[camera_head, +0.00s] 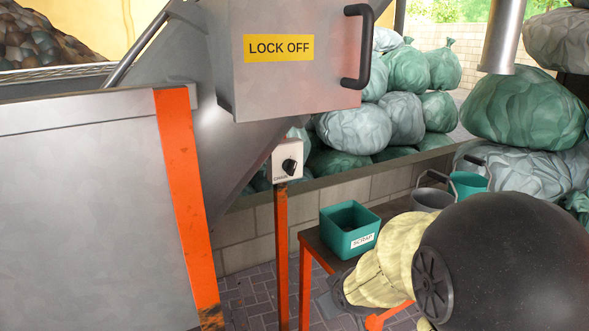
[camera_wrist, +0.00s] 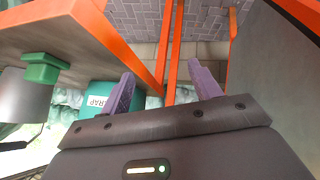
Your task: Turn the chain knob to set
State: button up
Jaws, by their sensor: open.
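The chain knob (camera_head: 289,166) is a small black rotary knob on a pale box (camera_head: 284,151) marked CHAIN. The box tops a thin orange post (camera_head: 282,250), in the middle of the head view. The knob's pointer setting is too small to read. My gripper (camera_wrist: 163,84) shows in the wrist view with its two purple fingers spread apart and nothing between them. Orange uprights show beyond the fingers. The knob is not recognisable in the wrist view. My arm fills the lower right of the head view, and I cannot make out the gripper's fingers there.
A steel cabinet (camera_head: 295,80) marked LOCK OFF overhangs the knob box. A steel hopper with an orange edge (camera_head: 186,200) stands to the left. A teal SCRAP bin (camera_head: 348,232) sits on an orange-legged table to the right. Green and grey bags (camera_head: 352,127) are piled behind.

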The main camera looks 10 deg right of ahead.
aim_at(294, 170)
jog(key=w+r+n+t+y+p, duration=0.1)
jog(key=w+r+n+t+y, duration=0.2)
jog(key=w+r+n, duration=0.3)
jog(key=w+d+r+n+t+y, duration=0.1)
jog(key=w+r+n+t+y, duration=0.2)
jog(key=r, duration=0.9)
jog(key=w+n+t, duration=0.3)
jog(key=n, duration=0.1)
jog(key=shift+w+d+n+p, duration=0.2)
jog(key=shift+n+p, duration=0.1)
jog(key=shift+p, duration=0.1)
jog(key=shift+w+a, duration=0.1)
jog(key=shift+w, duration=0.05)
jog(key=x, duration=1.1)
jog(key=b+x, duration=0.1)
jog(key=x, duration=0.5)
jog(key=shift+w+r, duration=0.1)
jog(key=shift+r, duration=0.1)
jog(key=c, duration=1)
